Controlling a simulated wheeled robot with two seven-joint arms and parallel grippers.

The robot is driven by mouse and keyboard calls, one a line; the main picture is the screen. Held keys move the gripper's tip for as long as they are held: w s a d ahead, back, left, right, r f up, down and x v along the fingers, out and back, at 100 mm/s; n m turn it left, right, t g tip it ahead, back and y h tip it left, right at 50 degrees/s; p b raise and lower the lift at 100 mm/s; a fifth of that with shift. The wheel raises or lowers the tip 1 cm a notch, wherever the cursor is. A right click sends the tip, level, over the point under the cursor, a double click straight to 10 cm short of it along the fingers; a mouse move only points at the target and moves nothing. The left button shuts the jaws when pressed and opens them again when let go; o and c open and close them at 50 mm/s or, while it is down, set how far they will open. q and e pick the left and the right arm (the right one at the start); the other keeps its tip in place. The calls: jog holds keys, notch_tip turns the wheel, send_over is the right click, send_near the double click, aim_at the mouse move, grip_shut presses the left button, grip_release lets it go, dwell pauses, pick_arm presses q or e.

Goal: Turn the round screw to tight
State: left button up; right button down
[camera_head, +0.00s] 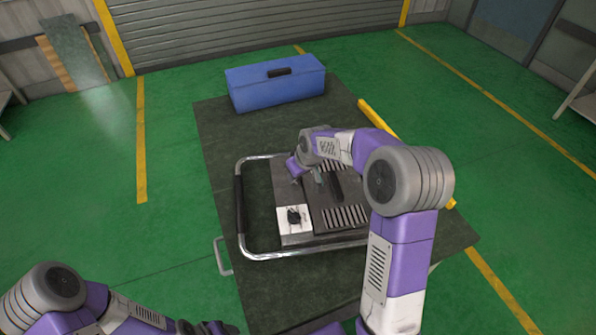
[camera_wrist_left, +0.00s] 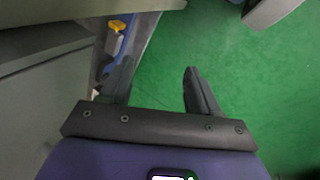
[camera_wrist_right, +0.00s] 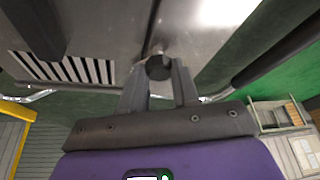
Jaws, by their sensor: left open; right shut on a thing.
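A dark round screw (camera_wrist_right: 158,67) shows in the right wrist view on the face of the grey metal unit (camera_wrist_right: 115,20). My right gripper (camera_wrist_right: 160,78) is shut on the screw, one finger on each side. In the head view the unit (camera_head: 290,238) lies on the table inside a metal tube frame. My right gripper (camera_head: 296,178) is at its far left part, and the screw is hidden there. My left gripper (camera_head: 215,328) is low at the bottom edge of the head view. It is open and empty in the left wrist view (camera_wrist_left: 158,85), over green floor.
The unit has slotted vents, a dark handle (camera_head: 335,187) and a black knob (camera_head: 294,216) on a white plate. A blue toolbox (camera_head: 275,82) stands at the back of the dark table (camera_head: 225,140). The tube frame (camera_head: 262,254) surrounds the unit.

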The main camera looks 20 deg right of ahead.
jog(key=m, duration=0.1)
jog(key=m+h+p, duration=0.1)
jog(key=m, duration=0.1)
jog(key=m+h, duration=0.1)
jog(key=m, duration=0.1)
jog(key=shift+a, duration=0.25)
jog(key=shift+m+g+h+p, duration=0.55)
jog(key=shift+m+h, duration=0.25)
jog(key=shift+m, duration=1.3)
jog(key=c, duration=0.8)
grip_release()
jog(key=shift+p+v, duration=1.05)
jog(key=shift+v, duration=2.7)
